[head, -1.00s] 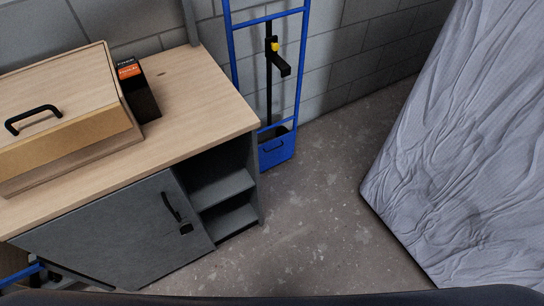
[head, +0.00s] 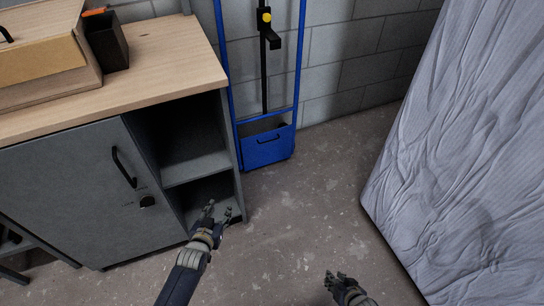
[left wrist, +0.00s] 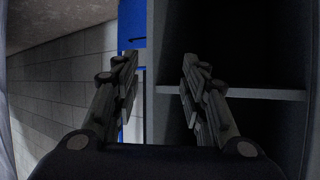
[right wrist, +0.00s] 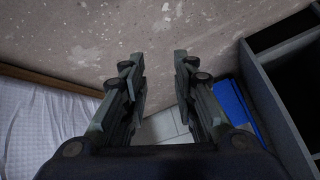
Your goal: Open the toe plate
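The toe plate (head: 265,152) is a blue panel with a dark pull handle (head: 268,140). It is folded upright at the foot of a blue hand truck (head: 228,75) standing against the wall. Blue parts also show in the left wrist view (left wrist: 132,22), partly behind a finger, and in the right wrist view (right wrist: 238,104). My left gripper (head: 219,209) is open and empty, in front of the cabinet's open shelves, left of and nearer than the plate. My right gripper (head: 336,280) is open and empty over the floor, well short of the plate. Neither touches it.
A grey cabinet (head: 70,190) with a wooden top and open shelves stands close left of the hand truck. A large board under a wrinkled grey cover (head: 460,150) leans at the right. The concrete floor (head: 310,205) between them is clear.

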